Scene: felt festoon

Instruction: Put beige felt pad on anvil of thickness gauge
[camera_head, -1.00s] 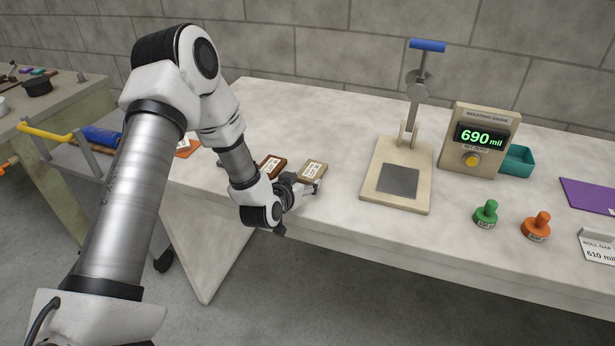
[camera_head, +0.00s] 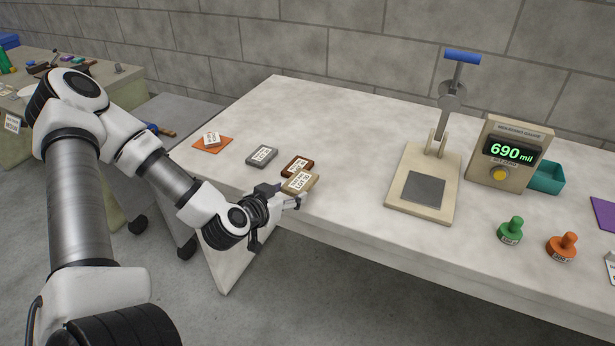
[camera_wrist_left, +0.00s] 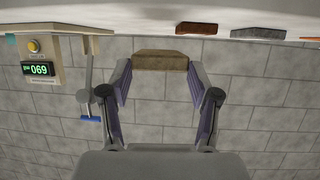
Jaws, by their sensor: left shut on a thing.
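The beige felt pad (camera_head: 300,184), with a white label on top, is held at the table's front edge, partly in front of a brown pad. My left gripper (camera_head: 292,203) is shut on it from the front; in the left wrist view the pad (camera_wrist_left: 161,60) sits between the two fingertips. Whether it touches the table is hard to tell. The thickness gauge (camera_head: 403,196) stands to the right, with a dark square anvil (camera_head: 425,188) that is bare. Its blue-handled lever (camera_head: 462,57) is up. My right gripper is not in view.
The brown pad (camera_head: 297,164), a grey pad (camera_head: 262,156) and an orange pad (camera_head: 214,146) with a small white piece lie on the table. The display box (camera_head: 510,165) reads 690 mil. Green (camera_head: 511,229) and orange (camera_head: 562,246) stamps stand at right. Table between pad and gauge is clear.

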